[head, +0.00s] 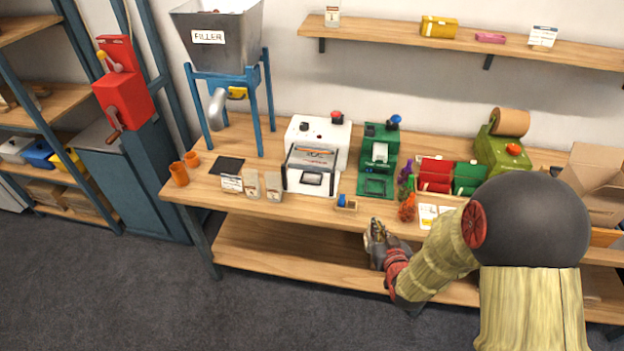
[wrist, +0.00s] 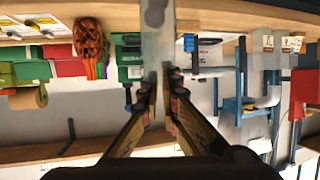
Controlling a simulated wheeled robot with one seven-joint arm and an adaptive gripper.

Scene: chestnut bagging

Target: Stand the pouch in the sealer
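The white sealer (head: 335,135) stands on the bench, with a clear-framed front and a red knob on top. My gripper (head: 377,228) is in front of the bench edge, right of the sealer and lower than the bench top. In the upside-down wrist view, my gripper (wrist: 160,82) has its fingertips close together on a pale grey pouch (wrist: 157,45). The pouch extends away from the fingers to the picture's edge, with a dark oval on its face. The pouch is hard to make out in the head view. Two other pouches (head: 273,186) stand left of the sealer.
A green device (head: 377,160) stands right of the sealer. The filler (head: 222,45) stands at the left, the red and green bins (head: 436,174) at the right.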

